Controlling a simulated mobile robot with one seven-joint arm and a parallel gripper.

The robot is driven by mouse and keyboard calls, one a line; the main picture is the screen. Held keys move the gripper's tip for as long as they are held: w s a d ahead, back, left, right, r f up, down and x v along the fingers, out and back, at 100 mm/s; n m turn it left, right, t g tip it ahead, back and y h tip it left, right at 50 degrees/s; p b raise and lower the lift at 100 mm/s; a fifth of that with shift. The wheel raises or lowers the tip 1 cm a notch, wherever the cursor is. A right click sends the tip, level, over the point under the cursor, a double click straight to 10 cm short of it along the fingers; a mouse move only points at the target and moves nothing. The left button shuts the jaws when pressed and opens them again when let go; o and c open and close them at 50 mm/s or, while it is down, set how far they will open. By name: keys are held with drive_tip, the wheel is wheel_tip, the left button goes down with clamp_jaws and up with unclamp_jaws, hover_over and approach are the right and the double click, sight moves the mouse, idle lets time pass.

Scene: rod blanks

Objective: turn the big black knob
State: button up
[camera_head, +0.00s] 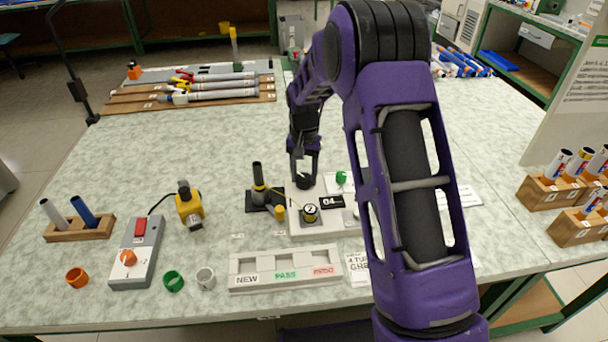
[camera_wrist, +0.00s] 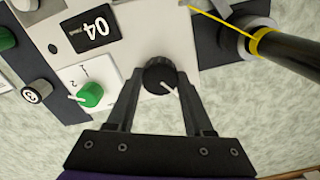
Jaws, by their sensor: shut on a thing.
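The big black knob (camera_wrist: 160,75) with a white pointer line sits on the light panel of the test unit (camera_head: 296,228). In the wrist view my gripper (camera_wrist: 160,88) has a finger on each side of the knob and is shut on it. In the head view my gripper (camera_head: 304,165) reaches down to the knob (camera_head: 304,181) at the panel's back left corner. The knob's pointer line points down and to the right in the wrist view. My arm hides the right part of the unit in the head view.
A green knob (camera_wrist: 90,94) and a black "04" display (camera_wrist: 84,32) are close by on the panel. A black post with a yellow ring (camera_wrist: 257,42) stands beside it. A yellow tool (camera_head: 189,205) and a grey switch box (camera_head: 137,252) stand farther left.

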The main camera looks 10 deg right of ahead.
sight(304, 177)
clamp_jaws()
drive_tip(key=shift+n+p, duration=0.55)
drive_tip(key=shift+n, duration=1.45)
drive_tip(key=o, duration=0.9)
unclamp_jaws()
drive_tip(key=shift+r, duration=0.1)
wheel_tip(304, 177, up, 17)
drive_tip(key=p, duration=0.2)
drive_tip(key=shift+r, duration=0.15)
